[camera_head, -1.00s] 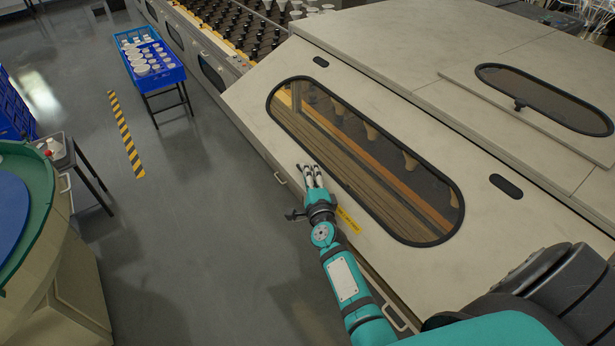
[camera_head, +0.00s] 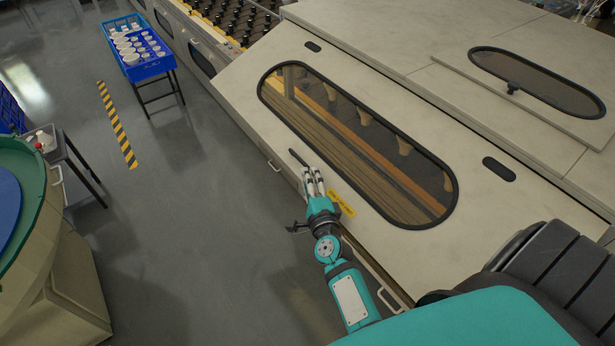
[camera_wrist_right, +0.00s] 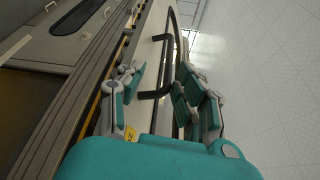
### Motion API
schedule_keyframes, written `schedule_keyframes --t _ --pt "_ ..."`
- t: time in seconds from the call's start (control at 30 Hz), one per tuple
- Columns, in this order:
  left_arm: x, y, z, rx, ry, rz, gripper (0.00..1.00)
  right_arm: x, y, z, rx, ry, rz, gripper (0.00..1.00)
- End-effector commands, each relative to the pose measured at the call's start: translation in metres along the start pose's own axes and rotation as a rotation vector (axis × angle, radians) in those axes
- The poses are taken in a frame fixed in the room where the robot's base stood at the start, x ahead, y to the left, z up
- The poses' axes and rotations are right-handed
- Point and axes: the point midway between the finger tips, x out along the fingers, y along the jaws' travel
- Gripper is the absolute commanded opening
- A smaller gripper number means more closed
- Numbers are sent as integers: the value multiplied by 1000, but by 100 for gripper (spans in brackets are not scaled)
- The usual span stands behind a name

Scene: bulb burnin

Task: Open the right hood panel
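The right hood panel (camera_head: 240,102) is the sloping beige panel with a long dark-framed window (camera_head: 355,140). It looks shut in the head view. Its short black handle (camera_head: 298,158) sits near the lower edge, just beyond my right gripper's fingertips. My right gripper (camera_head: 313,174) is open and empty, low over the panel beside a yellow label (camera_head: 342,203). In the right wrist view the black bar handle (camera_wrist_right: 167,50) stands ahead, in line with the gap between the spread fingers (camera_wrist_right: 160,92). I cannot tell if any finger touches it. My left gripper is not in view.
A second smaller window (camera_head: 537,80) is in the hood's top. Blue crates of white cups (camera_head: 150,68) stand on a stand at upper left. A round green-rimmed machine (camera_head: 48,215) is at left. The grey floor between is clear, with a striped strip (camera_head: 117,125).

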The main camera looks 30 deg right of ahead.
Motion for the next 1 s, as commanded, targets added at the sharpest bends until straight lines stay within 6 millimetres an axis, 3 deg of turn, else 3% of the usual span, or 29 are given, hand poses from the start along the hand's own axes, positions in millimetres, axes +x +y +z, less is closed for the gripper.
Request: schedule_keyframes --t 0.27,1.0 --pt "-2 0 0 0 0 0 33 -4 1 -1 -1 0 4 33" --pt "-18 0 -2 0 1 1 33 -54 -15 -6 -1 0 3 33"
